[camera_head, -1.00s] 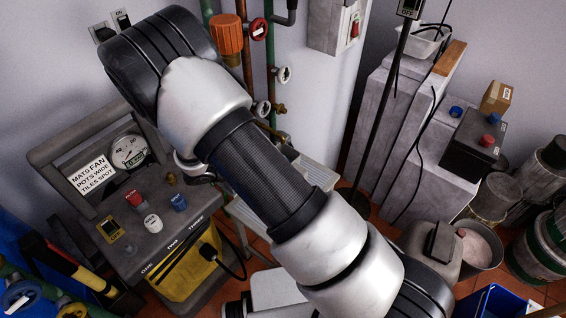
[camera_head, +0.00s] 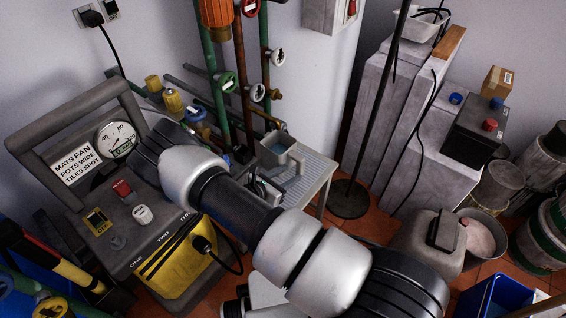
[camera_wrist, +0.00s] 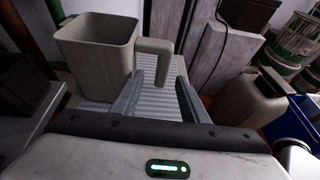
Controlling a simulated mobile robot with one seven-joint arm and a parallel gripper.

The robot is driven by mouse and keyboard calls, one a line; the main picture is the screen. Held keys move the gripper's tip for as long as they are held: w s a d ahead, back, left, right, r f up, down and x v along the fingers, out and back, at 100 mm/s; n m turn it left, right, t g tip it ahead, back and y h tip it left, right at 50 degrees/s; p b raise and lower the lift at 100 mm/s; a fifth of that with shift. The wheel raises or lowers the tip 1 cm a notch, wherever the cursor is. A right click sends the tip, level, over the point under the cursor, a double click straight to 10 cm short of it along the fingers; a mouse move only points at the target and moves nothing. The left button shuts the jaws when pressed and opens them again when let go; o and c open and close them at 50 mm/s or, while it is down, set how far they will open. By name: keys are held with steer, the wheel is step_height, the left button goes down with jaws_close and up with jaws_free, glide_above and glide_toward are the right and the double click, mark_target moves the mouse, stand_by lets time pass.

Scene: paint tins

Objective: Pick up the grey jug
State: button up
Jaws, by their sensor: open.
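The grey jug (camera_head: 283,160) is square, open-topped and upright on a pale ribbed step (camera_head: 318,178) in the head view. My arm hides part of what is below it. In the wrist view the jug (camera_wrist: 95,48) stands at upper left, with its handle (camera_wrist: 152,60) facing right. My gripper (camera_wrist: 160,76) is open and empty. Its two fingers point toward the handle, which shows just beyond and between the tips, nearer the left one. I cannot tell whether they touch. In the head view the gripper is mostly hidden by my arm.
A grey machine with a gauge and yellow panel (camera_head: 178,268) stands left of the step. Pipes with valves (camera_head: 238,90) rise behind the jug. A thin pole on a round base (camera_head: 349,200) stands right. A grey canister (camera_head: 425,245) and blue crate (camera_head: 497,297) are at lower right.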

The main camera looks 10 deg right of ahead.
mark_target(298, 163)
steer(key=shift+b+x, duration=0.8)
steer(key=shift+x, duration=2.65)
steer(key=shift+s+d+r, duration=0.1)
jaws_close()
steer(key=shift+r, duration=0.5)
step_height(298, 163, up, 3)
steer(key=shift+f+p, duration=0.1)
steer(key=shift+p, duration=0.75)
steer(key=s+a+p, duration=0.1)
steer(key=s+a, duration=0.1)
steer(key=s, duration=0.6)
steer(key=s+a+p, duration=0.2)
steer(key=s, duration=0.7)
steer(key=shift+s+a, duration=0.25)
steer(key=shift+a, duration=0.1)
steer(key=shift+f, duration=0.15)
